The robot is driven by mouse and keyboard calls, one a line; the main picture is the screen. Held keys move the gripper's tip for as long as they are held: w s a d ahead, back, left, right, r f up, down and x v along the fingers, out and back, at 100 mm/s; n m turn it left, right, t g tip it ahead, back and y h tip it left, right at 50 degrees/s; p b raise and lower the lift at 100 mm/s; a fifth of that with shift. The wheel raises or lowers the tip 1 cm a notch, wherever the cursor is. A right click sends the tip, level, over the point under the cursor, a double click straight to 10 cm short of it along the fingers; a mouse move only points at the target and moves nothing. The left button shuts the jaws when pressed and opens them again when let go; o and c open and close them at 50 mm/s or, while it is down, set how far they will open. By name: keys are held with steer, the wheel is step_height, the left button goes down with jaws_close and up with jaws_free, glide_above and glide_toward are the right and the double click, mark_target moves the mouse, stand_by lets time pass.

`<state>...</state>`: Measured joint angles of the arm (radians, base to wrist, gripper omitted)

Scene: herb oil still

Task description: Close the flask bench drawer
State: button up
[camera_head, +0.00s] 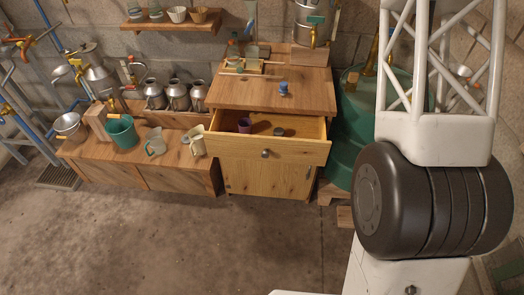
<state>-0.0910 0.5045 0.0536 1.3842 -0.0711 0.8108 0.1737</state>
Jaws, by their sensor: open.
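The flask bench (250,92) is a wooden cabinet against the back wall, left of my arm. Its drawer (225,146) is pulled out toward the camera, with its inside showing. Large parts of my arm fill the right side of the picture, apart from the drawer. My gripper does not show.
A blue-topped item (284,88) stands on the bench top. A low wooden bench (150,172) with a green bucket (122,133), jugs and metal cans adjoins on the left. A big green vessel (350,150) stands at right. The concrete floor (180,240) in front is clear.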

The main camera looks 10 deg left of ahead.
steer(key=shift+s+f, duration=0.1)
steer(key=shift+f, duration=0.05)
steer(key=shift+c, duration=1.2)
steer(key=s+a+f+n, duration=0.1)
steer(key=s+f, duration=0.2)
steer(key=f, duration=0.1)
steer(key=s+a+f+n, duration=0.1)
steer(key=s+f+n, duration=0.1)
steer(key=s+f, duration=0.2)
steer(key=s+a+f+n+t, duration=0.1)
steer(key=s+a+f, duration=0.1)
steer(key=s+f, duration=0.1)
steer(key=shift+s+a+f+n, duration=0.1)
steer(key=shift+s+f+n, duration=0.15)
steer(key=shift+f, duration=0.5)
jaws_close()
steer(key=s+a+f+n+y, duration=0.1)
steer(key=s+f+n, duration=0.3)
steer(key=s, duration=1)
steer(key=s+a+f+n+y, duration=0.2)
steer(key=s+a+f+n, duration=0.1)
steer(key=s+f, duration=0.7)
steer(key=s+a+f+n+y, duration=0.1)
steer(key=s+a+f+n, duration=0.2)
steer(key=s, duration=1.6)
step_height(320, 180, down, 4)
steer(key=n, duration=0.2)
steer(key=shift+n+y, duration=0.35)
steer(key=shift+y, duration=0.05)
